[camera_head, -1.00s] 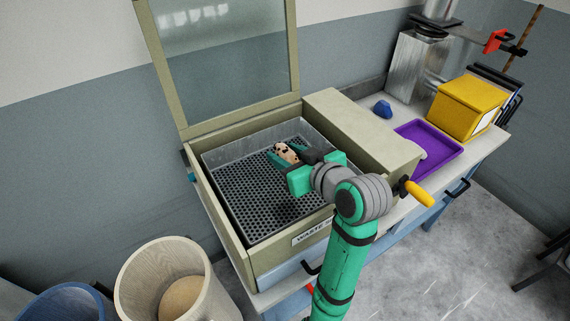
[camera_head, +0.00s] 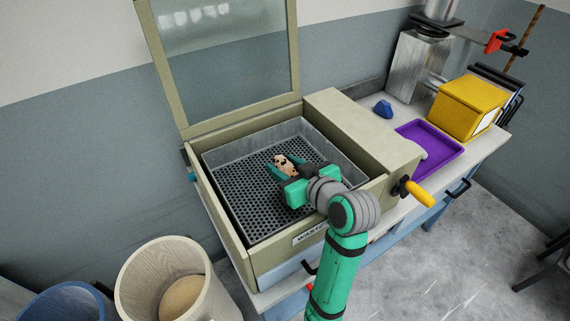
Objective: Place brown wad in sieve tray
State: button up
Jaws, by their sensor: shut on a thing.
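The sieve tray (camera_head: 232,192) is a grey, perforated metal tray set in a beige box with its glass-paned lid raised. My gripper (camera_head: 283,164) is over the tray, toward its right half, and comes in from the lower right. Its teal fingers are shut on a small tan wad with dark spots (camera_head: 284,160). The wad is inside the tray's outline; I cannot tell whether it touches the perforated floor. The fingers and gripper body hide part of the wad and the tray's right side.
The raised lid (camera_head: 230,60) stands behind the tray. A beige housing (camera_head: 360,128) with a yellow handle (camera_head: 420,194) is at the right. A blue lump (camera_head: 382,109), purple tray (camera_head: 432,150) and yellow box (camera_head: 468,106) lie beyond. A pale bin (camera_head: 165,280) stands at lower left.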

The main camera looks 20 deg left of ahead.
jog(key=shift+f, duration=0.25)
jog(key=o, duration=1)
jog(key=shift+o, duration=0.2)
jog(key=shift+r, duration=0.1)
jog(key=shift+a+r, duration=0.1)
jog(key=shift+r, duration=0.2)
jog(key=v, duration=1.2)
jog(key=shift+r, duration=0.2)
